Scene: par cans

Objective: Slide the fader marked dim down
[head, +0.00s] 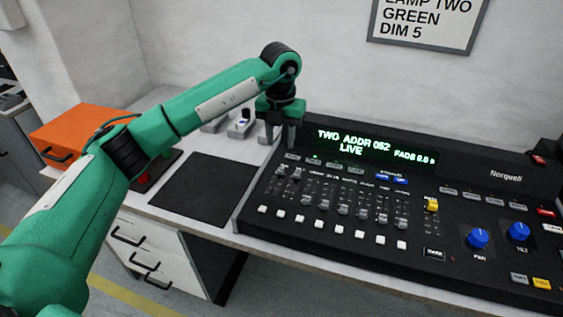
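The black lighting console (465,265) stands on the desk with a row of several faders (343,210) across its left half. Their small labels are too blurred to read, so I cannot tell which is marked dim. The leftmost fader caps (282,172) sit high in their slots; several caps to the right sit lower. The green display (365,145) reads "TWO ADDR 052 LIVE" and "FADE 0.0 s". My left gripper (281,138) points down at the console's back left corner, fingers apart and empty, beyond the faders. My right gripper is out of view.
A yellow-capped fader (432,205) and blue knobs (477,238) are on the console's right. A black mat (203,190) lies left of it. An orange case (75,137) stands at far left. A wall sign (428,20) reads "LAMP TWO GREEN DIM 5".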

